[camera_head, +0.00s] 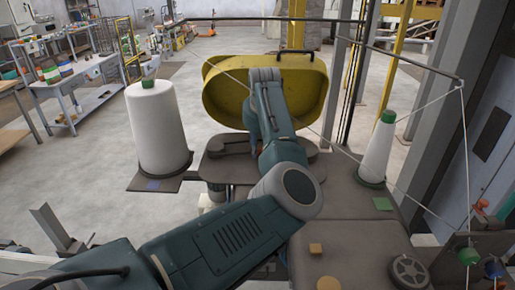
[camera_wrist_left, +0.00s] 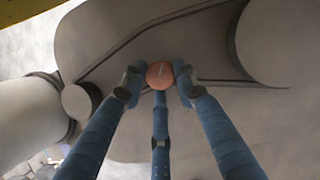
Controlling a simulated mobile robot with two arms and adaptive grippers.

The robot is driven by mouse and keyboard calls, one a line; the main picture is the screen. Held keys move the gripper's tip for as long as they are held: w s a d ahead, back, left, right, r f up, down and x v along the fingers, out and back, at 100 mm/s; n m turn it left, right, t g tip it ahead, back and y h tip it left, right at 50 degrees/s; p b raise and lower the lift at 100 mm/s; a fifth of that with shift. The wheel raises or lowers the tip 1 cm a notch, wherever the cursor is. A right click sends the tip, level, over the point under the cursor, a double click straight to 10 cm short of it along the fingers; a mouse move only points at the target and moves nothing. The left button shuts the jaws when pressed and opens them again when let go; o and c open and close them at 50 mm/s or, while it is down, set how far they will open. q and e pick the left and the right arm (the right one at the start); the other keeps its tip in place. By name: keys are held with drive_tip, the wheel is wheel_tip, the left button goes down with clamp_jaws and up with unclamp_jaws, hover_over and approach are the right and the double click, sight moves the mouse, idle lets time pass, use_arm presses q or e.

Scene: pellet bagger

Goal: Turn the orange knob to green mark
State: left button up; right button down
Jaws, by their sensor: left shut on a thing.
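The orange knob (camera_wrist_left: 160,74) shows in the left wrist view as a small round face with a pale line across it. It sits at the grey-brown machine body (camera_wrist_left: 220,50). The blue fingers of my left gripper (camera_wrist_left: 157,84) close around the knob, with tips at its left, right and lower sides. The gripper is shut on it. In the head view my left arm reaches to the machine in front of the yellow housing, and its own links hide the fingers and the knob. I cannot make out a green mark beside the knob. My right gripper is in neither view.
A big white thread cone (camera_head: 158,125) stands left of my arm and a slimmer one (camera_head: 378,150) stands right. A yellow housing (camera_head: 310,95) is behind the arm. A thin thread runs across the right side. A workbench (camera_head: 80,75) is far left.

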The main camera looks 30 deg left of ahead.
use_arm(q)
drive_tip(key=m+h+b, duration=0.1)
drive_tip(key=m+b, duration=0.1)
drive_tip(key=b, duration=0.1)
drive_tip(key=m+t+b, duration=0.1)
drive_tip(key=m+b, duration=0.2)
drive_tip(key=m+h+b, duration=0.1)
drive_tip(key=m+b, duration=0.1)
drive_tip(key=b, duration=0.1)
drive_tip(key=shift+w+a+r+m+t+h+b, duration=0.1)
drive_tip(key=shift+a+r+m+t+h+b, duration=0.05)
drive_tip(key=shift+a+m+t+h+b, duration=0.2)
drive_tip(key=shift+a+r+m+h+b, duration=0.1)
drive_tip(key=shift+m+h+b, duration=0.25)
drive_tip(key=shift+m+b, duration=0.4)
drive_tip(key=shift+m+h, duration=0.3)
drive_tip(key=shift+m, duration=0.7)
drive_tip(key=m, duration=0.1)
drive_tip(key=m+h, duration=0.1)
drive_tip(key=shift+w+r+m, duration=0.1)
drive_tip(key=shift+r+m, duration=0.1)
drive_tip(key=shift+m, duration=0.1)
drive_tip(key=shift+a+m+g+h+p, duration=0.1)
drive_tip(key=shift+m+g+h+p, duration=0.4)
drive_tip(key=shift+m+p, duration=0.4)
drive_tip(key=shift+w+m+g+p, duration=0.1)
drive_tip(key=shift+m+g+p, duration=0.25)
drive_tip(key=shift+m, duration=0.35)
drive_tip(key=shift+f, duration=0.1)
